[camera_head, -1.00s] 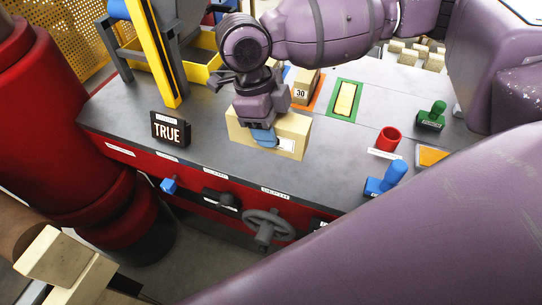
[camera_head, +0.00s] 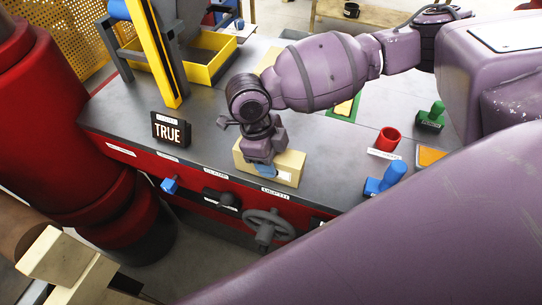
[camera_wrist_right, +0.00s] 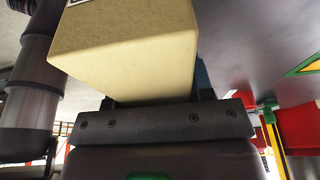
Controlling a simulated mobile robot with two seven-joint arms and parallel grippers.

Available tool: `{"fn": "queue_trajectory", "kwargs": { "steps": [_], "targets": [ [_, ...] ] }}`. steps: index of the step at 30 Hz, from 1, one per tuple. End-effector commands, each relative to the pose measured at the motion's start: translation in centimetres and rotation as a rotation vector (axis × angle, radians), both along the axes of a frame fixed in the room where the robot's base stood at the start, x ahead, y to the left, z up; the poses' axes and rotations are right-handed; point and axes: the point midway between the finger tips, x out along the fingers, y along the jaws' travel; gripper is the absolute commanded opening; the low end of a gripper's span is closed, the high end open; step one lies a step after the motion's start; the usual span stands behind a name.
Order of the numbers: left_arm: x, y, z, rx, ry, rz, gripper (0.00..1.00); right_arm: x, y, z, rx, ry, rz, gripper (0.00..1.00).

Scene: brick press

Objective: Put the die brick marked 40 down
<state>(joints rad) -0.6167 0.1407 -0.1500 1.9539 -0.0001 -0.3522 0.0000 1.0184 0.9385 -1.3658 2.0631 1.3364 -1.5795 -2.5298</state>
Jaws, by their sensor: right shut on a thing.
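My right gripper (camera_head: 266,166) is shut on a pale beige brick (camera_head: 290,166), near the front edge of the grey press table (camera_head: 225,133). The brick lies lengthwise along that edge, with a white label partly showing beside the fingers. I cannot read its number, and I cannot tell whether its underside touches the table. In the right wrist view the brick (camera_wrist_right: 135,55) fills the space in front of the jaws, with only a corner of a label at the top. My left gripper is not in view.
A black TRUE display (camera_head: 171,130) stands left of the brick. My right arm covers most of a green-bordered mat (camera_head: 343,110). A handwheel (camera_head: 268,226) sits on the red front.

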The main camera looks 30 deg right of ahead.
Motion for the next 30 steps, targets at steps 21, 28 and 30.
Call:
{"fn": "queue_trajectory", "kwargs": {
  "steps": [21,28,30],
  "targets": [
    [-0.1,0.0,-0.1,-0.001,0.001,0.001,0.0,0.0,0.0,-0.1,0.001,-0.001,0.0,0.73],
    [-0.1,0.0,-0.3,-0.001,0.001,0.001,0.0,0.5,0.4,1.9,0.001,-0.004,0.001,0.73],
    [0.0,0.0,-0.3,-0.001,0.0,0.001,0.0,0.8,0.6,3.1,0.002,-0.005,0.001,0.73]
  ]
}}
